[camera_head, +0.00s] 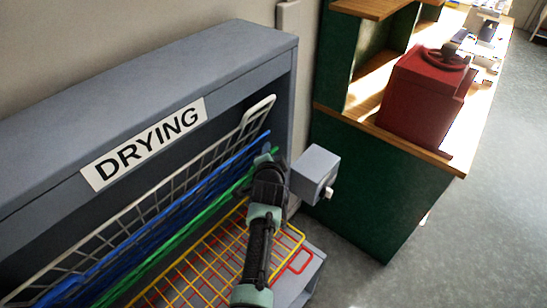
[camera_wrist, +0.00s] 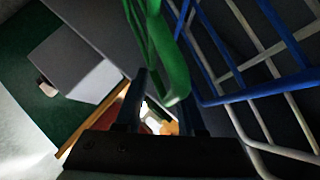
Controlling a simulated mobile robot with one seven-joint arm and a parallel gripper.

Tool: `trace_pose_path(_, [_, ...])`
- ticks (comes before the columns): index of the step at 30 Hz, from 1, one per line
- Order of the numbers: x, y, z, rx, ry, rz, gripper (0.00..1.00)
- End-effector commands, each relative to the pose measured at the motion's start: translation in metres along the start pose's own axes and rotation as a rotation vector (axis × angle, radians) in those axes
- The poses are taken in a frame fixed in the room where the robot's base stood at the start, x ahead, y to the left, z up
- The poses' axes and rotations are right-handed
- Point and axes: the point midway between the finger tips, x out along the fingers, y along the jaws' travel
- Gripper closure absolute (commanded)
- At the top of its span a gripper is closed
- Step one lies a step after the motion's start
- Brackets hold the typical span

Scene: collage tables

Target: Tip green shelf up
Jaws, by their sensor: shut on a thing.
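The green wire shelf (camera_head: 185,238) is in the grey drying rack, tilted up steeply in front of the blue shelf. Its near end is partly hidden by my gripper (camera_head: 264,160) in the head view. In the wrist view its thick green end loop (camera_wrist: 172,60) runs down between the fingers of my gripper (camera_wrist: 165,88). The jaws are shut on this green loop, at the right end of the shelf. The exact contact is dark and hard to see.
The blue shelf (camera_head: 190,195) and white shelf (camera_head: 145,205) stand tilted behind. The yellow shelf (camera_head: 210,265) and red shelf (camera_head: 301,262) lie low. A grey box (camera_head: 315,170) juts out right of my gripper. A green cabinet (camera_head: 375,185) bears a red box (camera_head: 425,90).

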Motion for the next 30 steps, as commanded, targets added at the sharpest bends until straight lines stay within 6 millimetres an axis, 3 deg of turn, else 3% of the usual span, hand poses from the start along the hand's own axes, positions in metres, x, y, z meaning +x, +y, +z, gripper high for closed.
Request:
trace_pose_path(1, [0.000,-0.008,0.000,0.002,0.002,-0.012,1.00])
trace_pose_path(16, [0.001,-0.011,0.003,0.004,-0.002,-0.013,1.00])
trace_pose_path(17, [0.001,-0.011,0.003,0.004,-0.002,-0.013,0.55])
trace_pose_path(25, [0.001,-0.009,0.004,0.000,-0.002,-0.013,0.55])
trace_pose_path(30, [0.001,0.006,0.003,0.000,-0.002,-0.008,0.55])
